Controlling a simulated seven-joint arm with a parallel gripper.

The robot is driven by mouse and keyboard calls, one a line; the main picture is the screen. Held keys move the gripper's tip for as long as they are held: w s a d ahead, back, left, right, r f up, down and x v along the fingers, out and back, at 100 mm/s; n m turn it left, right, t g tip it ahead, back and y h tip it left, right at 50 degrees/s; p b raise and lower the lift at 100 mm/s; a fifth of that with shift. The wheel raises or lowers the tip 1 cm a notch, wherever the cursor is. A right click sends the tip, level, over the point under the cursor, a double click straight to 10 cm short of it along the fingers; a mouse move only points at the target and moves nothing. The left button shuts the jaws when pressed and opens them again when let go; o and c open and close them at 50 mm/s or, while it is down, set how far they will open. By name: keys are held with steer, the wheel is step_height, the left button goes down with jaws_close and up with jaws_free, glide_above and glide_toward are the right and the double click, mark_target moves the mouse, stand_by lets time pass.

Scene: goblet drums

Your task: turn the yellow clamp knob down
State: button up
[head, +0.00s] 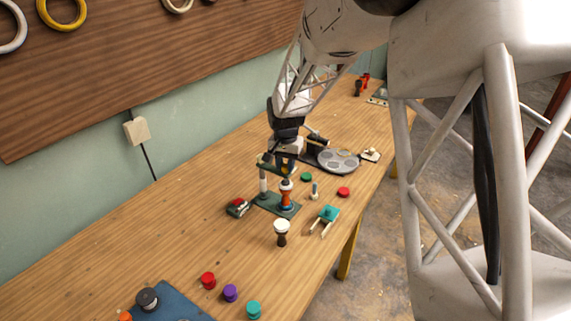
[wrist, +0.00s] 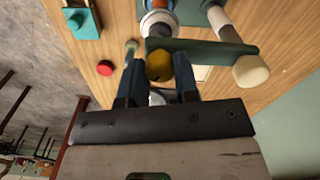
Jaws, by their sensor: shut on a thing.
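The yellow clamp knob (wrist: 159,66) sits between the two fingers of my gripper (wrist: 160,72) in the wrist view, and the gripper is shut on it. The knob is on the green clamp bar (wrist: 212,48), which runs to a post with a cream cap (wrist: 250,71). Under the bar, a goblet drum (wrist: 158,24) with white, orange and blue parts shows partly. In the head view my gripper (head: 285,163) is over the clamp stand, pointing down. The drum (head: 286,196) stands upright on the green base (head: 268,203) beside the pale post (head: 263,183). The knob is mostly hidden there.
A white-topped goblet drum (head: 281,230) and a teal stool-like piece (head: 328,214) stand in front. A dark red-topped block (head: 237,207) is left of the stand. A grey round plate (head: 338,160) lies behind right. The wooden table's left middle is clear.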

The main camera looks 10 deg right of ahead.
mark_target(286, 165)
stand_by(0.3)
steer(key=o, duration=0.9)
steer(key=shift+o, duration=0.2)
steer(key=shift+r, duration=0.1)
steer(key=shift+r, duration=3.8)
steer(key=shift+s, duration=0.1)
